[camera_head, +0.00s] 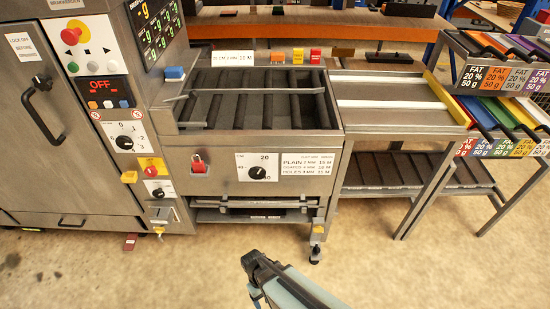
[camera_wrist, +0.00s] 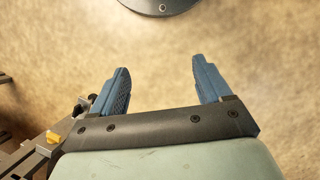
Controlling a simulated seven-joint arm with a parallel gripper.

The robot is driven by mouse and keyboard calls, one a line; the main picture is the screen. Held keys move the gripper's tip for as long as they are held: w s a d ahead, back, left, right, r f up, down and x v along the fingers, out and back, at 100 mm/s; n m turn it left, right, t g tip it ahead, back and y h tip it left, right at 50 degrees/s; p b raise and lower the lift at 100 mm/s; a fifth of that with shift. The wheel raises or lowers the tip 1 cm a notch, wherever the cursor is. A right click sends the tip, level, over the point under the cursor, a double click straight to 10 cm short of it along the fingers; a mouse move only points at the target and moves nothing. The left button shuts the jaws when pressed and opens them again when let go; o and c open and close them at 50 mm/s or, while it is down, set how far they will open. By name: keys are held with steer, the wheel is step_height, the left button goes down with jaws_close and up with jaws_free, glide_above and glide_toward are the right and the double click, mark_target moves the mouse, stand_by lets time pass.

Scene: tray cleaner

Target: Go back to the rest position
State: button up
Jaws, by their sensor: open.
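My gripper (camera_wrist: 160,88) is open in the wrist view, with its two blue fingers spread apart over the bare floor and nothing between them. In the head view my arm (camera_head: 290,287) reaches in from the bottom middle, in front of the tray cleaner (camera_head: 225,160) and apart from it. The fingers do not show clearly in the head view.
A control cabinet (camera_head: 60,130) stands on the left, its display reading OFF. A side table (camera_head: 390,100) and a rack of coloured trays (camera_head: 500,110) stand on the right. A machine leg (camera_head: 316,240) stands behind my arm. The floor (camera_head: 420,270) at the front right is clear.

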steer(key=s+d+m+g+y, duration=0.1)
steer(key=s+d+m, duration=0.2)
steer(key=d, duration=0.7)
steer(key=s+d+f+m+g+y, duration=0.1)
steer(key=s+d+m, duration=0.3)
steer(key=d, duration=0.5)
steer(key=shift+s+d+f+g+y, duration=0.35)
steer(key=shift+s+g, duration=0.25)
steer(key=shift+s, duration=0.4)
